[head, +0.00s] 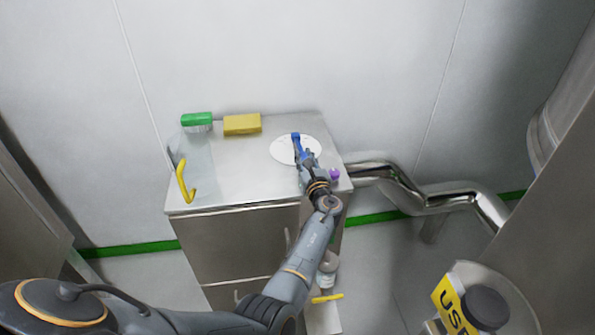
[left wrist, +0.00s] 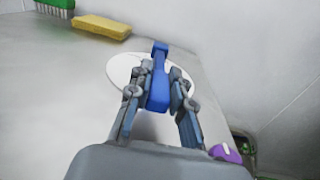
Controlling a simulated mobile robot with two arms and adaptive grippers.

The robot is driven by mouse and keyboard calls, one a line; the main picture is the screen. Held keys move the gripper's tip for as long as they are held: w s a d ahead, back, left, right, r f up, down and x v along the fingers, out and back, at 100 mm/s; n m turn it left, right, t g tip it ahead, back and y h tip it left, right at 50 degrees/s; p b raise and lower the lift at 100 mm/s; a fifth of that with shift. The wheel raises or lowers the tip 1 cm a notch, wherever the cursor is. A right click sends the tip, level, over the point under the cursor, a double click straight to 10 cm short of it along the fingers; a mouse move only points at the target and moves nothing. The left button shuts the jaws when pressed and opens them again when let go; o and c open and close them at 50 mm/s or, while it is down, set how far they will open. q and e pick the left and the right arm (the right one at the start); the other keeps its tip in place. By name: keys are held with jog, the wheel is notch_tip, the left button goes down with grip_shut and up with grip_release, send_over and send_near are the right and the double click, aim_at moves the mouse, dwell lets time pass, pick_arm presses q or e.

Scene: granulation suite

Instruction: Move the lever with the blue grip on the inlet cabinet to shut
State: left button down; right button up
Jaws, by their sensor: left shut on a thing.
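The inlet cabinet (head: 245,235) is a grey metal box against the wall. On its top is a white round plate (head: 281,150) with a lever that has a blue grip (head: 296,140). The blue grip also shows in the left wrist view (left wrist: 159,70), pointing away from me toward the wall side. My left gripper (head: 302,158) reaches over the cabinet top, and in the left wrist view its two fingers (left wrist: 158,95) are closed on either side of the blue grip. The fingers hide part of the lever. My right gripper is not in view.
A green brush (head: 197,120), a yellow sponge (head: 242,124) and a yellow handle (head: 184,182) are on the cabinet top's left part. A purple knob (head: 334,174) is close right of my gripper. A shiny pipe (head: 410,190) runs right. A bottle (head: 327,268) is below.

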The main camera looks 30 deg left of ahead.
pick_arm(q)
jog(key=shift+w+d+f+y+b, duration=0.15)
jog(key=shift+w+d+y+b, duration=0.05)
jog(key=shift+d+y+b, duration=0.15)
jog(key=shift+n+g, duration=0.3)
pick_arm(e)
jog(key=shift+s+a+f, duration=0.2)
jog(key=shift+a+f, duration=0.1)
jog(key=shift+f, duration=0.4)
pick_arm(q)
jog(key=c, duration=1.2)
grip_release()
jog(key=shift+w+d, duration=0.1)
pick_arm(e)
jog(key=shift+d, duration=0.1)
pick_arm(q)
notch_tip(320, 180, up, 10)
jog(key=shift+r, duration=0.15)
